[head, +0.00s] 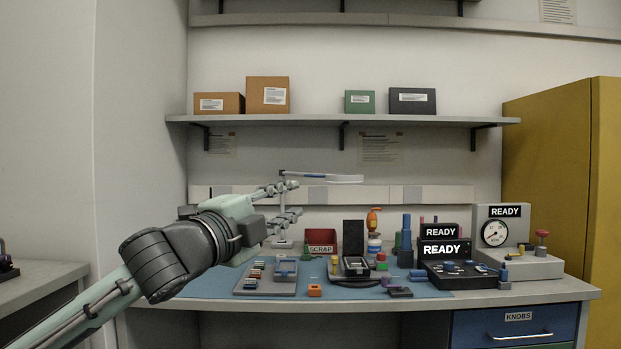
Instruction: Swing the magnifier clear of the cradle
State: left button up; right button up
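The magnifier (335,178) has a pale, flat head seen nearly edge-on, extending right from its joint above the bench. Its head hangs high over the area of a dark device, which appears to be the cradle (356,266), on the blue mat. Part of the magnifier's stand is hidden behind my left gripper. My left gripper (296,198) has its two fingers spread apart, one above the other, just below and left of the magnifier's head. I see nothing clearly held between them; whether it touches the stand I cannot tell. My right gripper is not in view.
A red SCRAP bin (321,237) stands at the back. A grey tray (266,289) of small parts lies left on the blue mat (205,286). Black READY units (445,250) and a gauge box (500,262) fill the right. A shelf (345,120) runs above.

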aim_at(330, 177)
jog(key=i, duration=1.7)
